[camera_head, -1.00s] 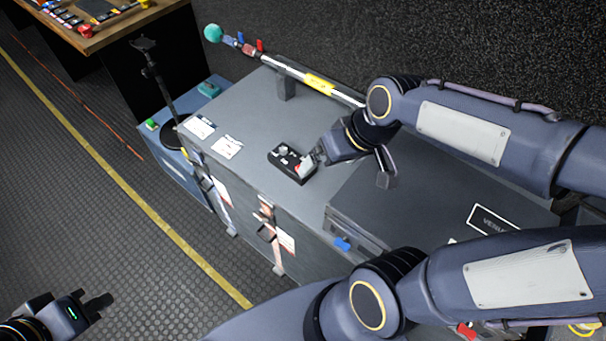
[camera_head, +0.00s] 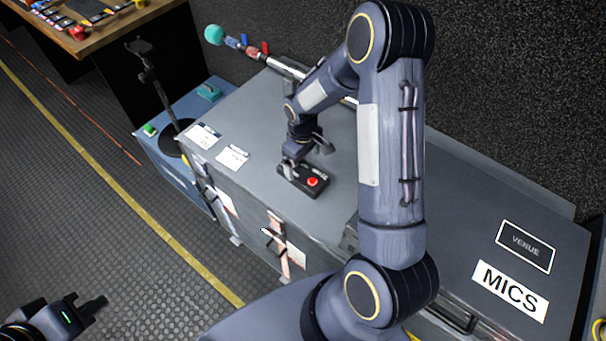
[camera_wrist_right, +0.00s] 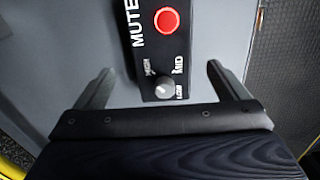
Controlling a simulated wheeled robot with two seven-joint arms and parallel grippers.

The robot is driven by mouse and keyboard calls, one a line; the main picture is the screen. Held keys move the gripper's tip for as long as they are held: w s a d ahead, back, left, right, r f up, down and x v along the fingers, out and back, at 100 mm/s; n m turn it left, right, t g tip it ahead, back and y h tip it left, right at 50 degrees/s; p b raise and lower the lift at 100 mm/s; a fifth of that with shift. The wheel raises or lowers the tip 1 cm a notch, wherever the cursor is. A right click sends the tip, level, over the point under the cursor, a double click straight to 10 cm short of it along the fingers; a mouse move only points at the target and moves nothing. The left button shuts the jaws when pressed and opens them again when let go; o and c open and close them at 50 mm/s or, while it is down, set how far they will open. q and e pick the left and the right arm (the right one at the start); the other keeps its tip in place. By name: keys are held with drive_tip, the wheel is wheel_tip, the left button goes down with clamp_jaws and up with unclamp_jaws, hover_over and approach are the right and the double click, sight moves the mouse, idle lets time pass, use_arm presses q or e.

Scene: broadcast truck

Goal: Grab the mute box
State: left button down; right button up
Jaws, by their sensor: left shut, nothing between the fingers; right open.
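The mute box (camera_head: 314,182) is a small black box with a red button and a knob, lying on top of a grey flight case (camera_head: 255,115). In the right wrist view the box (camera_wrist_right: 160,38) shows the white word MUTE, and its knob end lies between the fingers. My right gripper (camera_head: 308,160) is open, directly above the knob end of the box, pointing down. I cannot tell whether its fingers (camera_wrist_right: 160,70) touch the box. My left gripper (camera_head: 96,304) is shut and empty at the lower left, over the floor, far from the box.
Two white paper labels (camera_head: 232,157) lie on the case left of the box. A boom pole with a teal tip (camera_head: 214,34) runs along the back. A raised MICS case (camera_head: 470,230) stands right. A blue case (camera_head: 165,140) with a stand is at left.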

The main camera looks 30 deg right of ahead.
sight(303, 172)
drive_tip(key=f, duration=0.1)
drive_tip(key=f+p, duration=0.1)
drive_tip(key=f, duration=0.2)
drive_tip(key=shift+s+a+f, duration=0.1)
drive_tip(key=shift+s+f, duration=0.15)
drive_tip(key=shift+f, duration=0.5)
drive_tip(key=c, duration=1.2)
